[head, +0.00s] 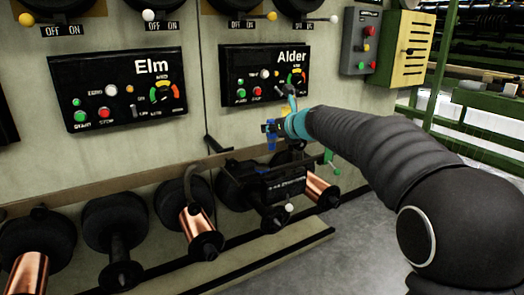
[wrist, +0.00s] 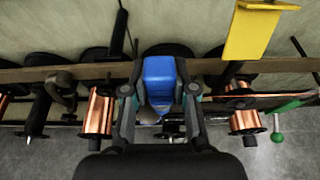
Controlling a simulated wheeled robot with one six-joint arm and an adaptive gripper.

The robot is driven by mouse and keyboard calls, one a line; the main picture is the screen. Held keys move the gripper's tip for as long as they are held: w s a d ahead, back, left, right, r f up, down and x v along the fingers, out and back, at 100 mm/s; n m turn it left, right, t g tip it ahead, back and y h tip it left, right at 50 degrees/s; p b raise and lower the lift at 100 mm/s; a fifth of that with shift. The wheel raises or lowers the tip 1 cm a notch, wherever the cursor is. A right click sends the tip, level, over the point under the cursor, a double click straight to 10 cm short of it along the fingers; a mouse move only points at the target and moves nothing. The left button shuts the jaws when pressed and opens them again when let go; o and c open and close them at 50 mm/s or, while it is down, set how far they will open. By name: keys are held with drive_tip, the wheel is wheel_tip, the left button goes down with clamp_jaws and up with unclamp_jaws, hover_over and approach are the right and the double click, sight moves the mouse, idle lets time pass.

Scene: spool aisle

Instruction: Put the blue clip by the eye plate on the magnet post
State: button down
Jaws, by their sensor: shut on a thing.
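The blue clip (wrist: 159,78) is held between the two fingers of my gripper (wrist: 160,92) in the wrist view. In the head view the clip (head: 271,139) is a small blue piece at the tip of my gripper (head: 276,128), in front of the wall below the Alder panel. A thin black post (wrist: 118,32) stands left of the clip in the wrist view; I cannot tell if it is the magnet post. I cannot make out the eye plate for certain.
Copper spools (head: 196,222) and black spools (head: 115,235) line the wall's foot behind a low ledge (head: 250,262). The Alder panel (head: 265,75) is behind my gripper. A yellow plate (wrist: 251,34) and a green-knobbed lever (wrist: 277,137) are to the right in the wrist view.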

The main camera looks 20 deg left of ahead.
drive_tip(key=shift+s+a+f+b, duration=0.15)
drive_tip(key=shift+a+f+b, duration=0.35)
drive_tip(key=shift+f, duration=0.45)
drive_tip(key=shift+s+a+f+b, duration=0.2)
drive_tip(key=shift+a+f+b, duration=0.3)
drive_tip(key=shift+f, duration=0.45)
drive_tip(key=shift+s+a+f+b, duration=0.15)
drive_tip(key=shift+a+f+b, duration=0.3)
drive_tip(key=shift+f, duration=0.5)
drive_tip(key=shift+f, duration=0.15)
drive_tip(key=c, duration=0.9)
unclamp_jaws()
